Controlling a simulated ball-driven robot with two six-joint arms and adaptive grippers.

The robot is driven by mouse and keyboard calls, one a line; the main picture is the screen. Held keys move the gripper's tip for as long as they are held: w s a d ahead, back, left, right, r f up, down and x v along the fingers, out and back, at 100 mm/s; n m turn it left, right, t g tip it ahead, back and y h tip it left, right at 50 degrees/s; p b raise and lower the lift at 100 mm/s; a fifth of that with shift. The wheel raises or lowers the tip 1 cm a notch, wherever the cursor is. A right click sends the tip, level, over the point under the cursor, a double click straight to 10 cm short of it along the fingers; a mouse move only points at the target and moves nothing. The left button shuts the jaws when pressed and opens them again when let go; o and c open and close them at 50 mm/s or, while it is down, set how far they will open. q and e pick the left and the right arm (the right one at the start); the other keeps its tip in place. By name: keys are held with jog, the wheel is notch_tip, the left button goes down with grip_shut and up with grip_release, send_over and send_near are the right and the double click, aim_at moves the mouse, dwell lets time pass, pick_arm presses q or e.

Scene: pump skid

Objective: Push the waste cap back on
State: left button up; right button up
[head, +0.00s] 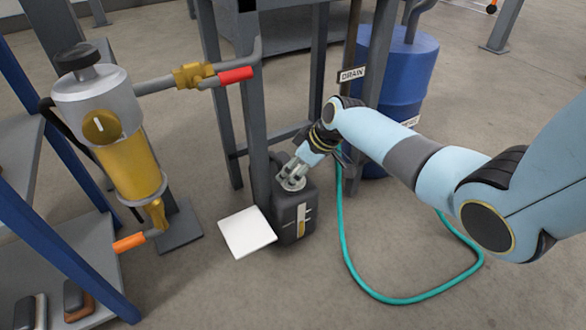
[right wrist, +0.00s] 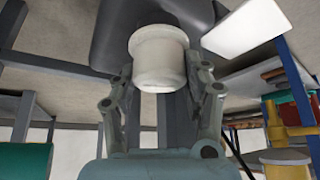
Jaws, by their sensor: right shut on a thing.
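My right gripper (head: 292,181) reaches down to the top of a dark waste canister (head: 291,218) on the floor beside a grey post. In the right wrist view my right gripper (right wrist: 160,78) is shut on a white cylindrical cap (right wrist: 158,55), with a finger on each side. The dark canister (right wrist: 135,20) shows just beyond the cap. The cap is at the canister's top, but I cannot tell whether it is seated on the neck or just above it. The gripper hides most of the cap and neck in the head view. My left gripper is not in view.
A white square pad (head: 246,232) lies left of the canister. A teal hose (head: 398,300) loops over the floor to the right. A blue drum (head: 404,75) stands behind. A yellow filter unit (head: 130,170) and shelves stand left.

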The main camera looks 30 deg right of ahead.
jog(key=o, duration=1.4)
jog(key=shift+c, duration=0.2)
jog(key=shift+s+d+r, duration=0.1)
jog(key=shift+d+r, duration=0.05)
jog(key=shift+r, duration=0.15)
jog(key=s+d, duration=0.7)
jog(key=s, duration=0.3)
jog(key=shift+r, duration=0.2)
